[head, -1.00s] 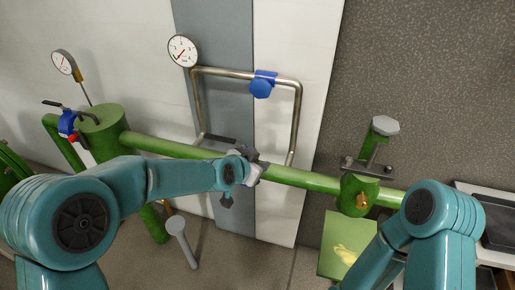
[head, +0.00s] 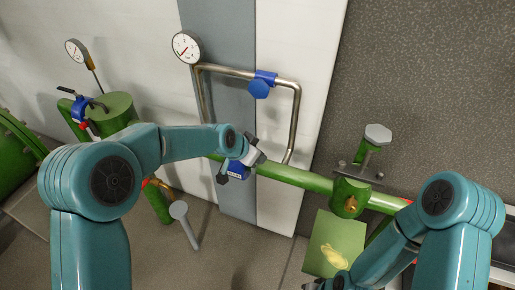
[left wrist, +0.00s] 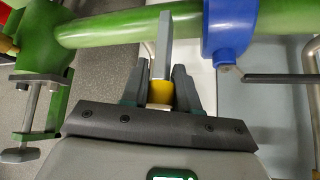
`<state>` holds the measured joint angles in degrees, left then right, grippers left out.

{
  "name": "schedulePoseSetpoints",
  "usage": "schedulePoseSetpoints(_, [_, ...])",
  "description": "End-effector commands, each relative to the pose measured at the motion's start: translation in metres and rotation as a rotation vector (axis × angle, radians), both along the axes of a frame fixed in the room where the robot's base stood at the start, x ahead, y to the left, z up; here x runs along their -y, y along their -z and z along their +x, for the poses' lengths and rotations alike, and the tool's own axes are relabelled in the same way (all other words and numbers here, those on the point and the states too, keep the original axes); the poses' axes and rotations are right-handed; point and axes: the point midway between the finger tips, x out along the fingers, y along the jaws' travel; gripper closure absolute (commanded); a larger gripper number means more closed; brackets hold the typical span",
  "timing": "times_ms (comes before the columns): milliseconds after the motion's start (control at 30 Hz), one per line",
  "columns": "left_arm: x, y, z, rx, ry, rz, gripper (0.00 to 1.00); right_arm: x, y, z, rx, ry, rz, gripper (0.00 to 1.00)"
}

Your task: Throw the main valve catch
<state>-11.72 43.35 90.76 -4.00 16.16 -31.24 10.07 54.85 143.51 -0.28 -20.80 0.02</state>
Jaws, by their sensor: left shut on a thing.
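My left gripper (head: 256,152) is over the green pipe (head: 295,176), beside a blue valve body (head: 237,170) on that pipe. In the left wrist view, my left gripper (left wrist: 159,88) is shut on a grey flat bar (left wrist: 161,45) with a yellow end (left wrist: 160,92) between the fingers. The bar reaches up in front of the green pipe. The blue valve body (left wrist: 230,28) is just right of it, with a thin dark handle (left wrist: 275,78). I cannot tell whether the bar joins the valve. Only a dark part of my right gripper (head: 314,285) shows at the bottom edge.
A bent metal pipe (head: 297,115) with a blue valve (head: 260,86) and a round gauge (head: 186,46) stands behind. A green clamp stand (head: 352,193) is to the right, above a green plate (head: 335,243). Another blue valve (head: 80,108) is at left.

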Motion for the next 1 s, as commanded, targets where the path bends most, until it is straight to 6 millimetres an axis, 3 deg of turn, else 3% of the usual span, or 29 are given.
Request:
schedulePoseSetpoints(33, [0.002,-0.001,-0.002,-0.024,0.008,0.008,1.0,0.0,-0.009,0.0,0.0,0.0,0.0,0.57])
schedulePoseSetpoints(300, [0.003,0.002,0.001,-0.097,0.007,0.032,1.0,0.0,-0.024,0.0,0.0,0.0,0.0,0.57])
schedulePoseSetpoints(900, [0.005,0.005,0.002,-0.129,0.004,0.044,1.0,0.0,-0.028,0.0,0.0,0.0,0.0,0.57])
schedulePoseSetpoints(933, [0.005,0.005,0.002,-0.129,0.004,0.044,0.67,0.0,-0.028,0.0,0.0,0.0,0.0,0.57])
schedulePoseSetpoints(1000, [0.005,0.005,0.002,-0.128,0.003,0.044,0.49,0.0,-0.028,0.0,0.0,0.0,0.0,0.57])
